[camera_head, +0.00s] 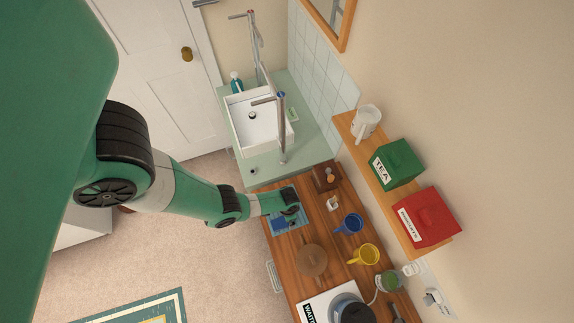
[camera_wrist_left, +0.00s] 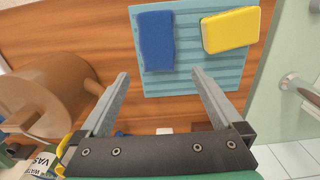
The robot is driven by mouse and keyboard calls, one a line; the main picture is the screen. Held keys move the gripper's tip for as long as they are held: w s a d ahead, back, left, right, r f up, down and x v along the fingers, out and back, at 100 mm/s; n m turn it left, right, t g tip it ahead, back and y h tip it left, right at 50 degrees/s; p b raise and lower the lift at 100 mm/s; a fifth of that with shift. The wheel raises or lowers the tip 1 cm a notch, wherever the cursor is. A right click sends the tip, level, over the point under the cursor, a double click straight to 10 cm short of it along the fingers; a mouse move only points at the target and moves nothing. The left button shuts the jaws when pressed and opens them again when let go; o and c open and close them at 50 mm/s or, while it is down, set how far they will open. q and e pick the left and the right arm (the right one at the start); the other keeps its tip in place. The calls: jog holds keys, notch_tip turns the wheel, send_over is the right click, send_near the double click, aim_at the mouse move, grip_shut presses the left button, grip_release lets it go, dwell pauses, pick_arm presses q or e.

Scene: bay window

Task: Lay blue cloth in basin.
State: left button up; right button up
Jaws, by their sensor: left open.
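The folded dark blue cloth (camera_wrist_left: 155,42) lies on a light blue ribbed mat (camera_wrist_left: 205,80) on the wooden counter, left of a yellow sponge (camera_wrist_left: 230,29). In the head view the mat (camera_head: 276,224) shows under my left gripper (camera_head: 291,213), which hides most of what lies on it. In the left wrist view my left gripper (camera_wrist_left: 160,85) is open and empty, its fingers pointing toward the mat, with the cloth beyond the gap. The white basin (camera_head: 262,133) is set in the pale green counter farther back and looks empty apart from its drain. My right gripper is out of view.
A tall tap (camera_head: 282,130) rises beside the basin. A soap bottle (camera_head: 236,84) stands behind it.

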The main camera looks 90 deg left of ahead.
aim_at(281, 229)
pick_arm(q)
notch_tip(281, 229, down, 6)
jog(key=b, duration=0.4)
jog(key=shift+d+f, duration=0.1)
jog(key=shift+f, duration=0.15)
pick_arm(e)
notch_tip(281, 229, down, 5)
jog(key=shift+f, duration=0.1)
pick_arm(q)
jog(key=shift+r, duration=0.1)
jog(key=shift+c, duration=0.2)
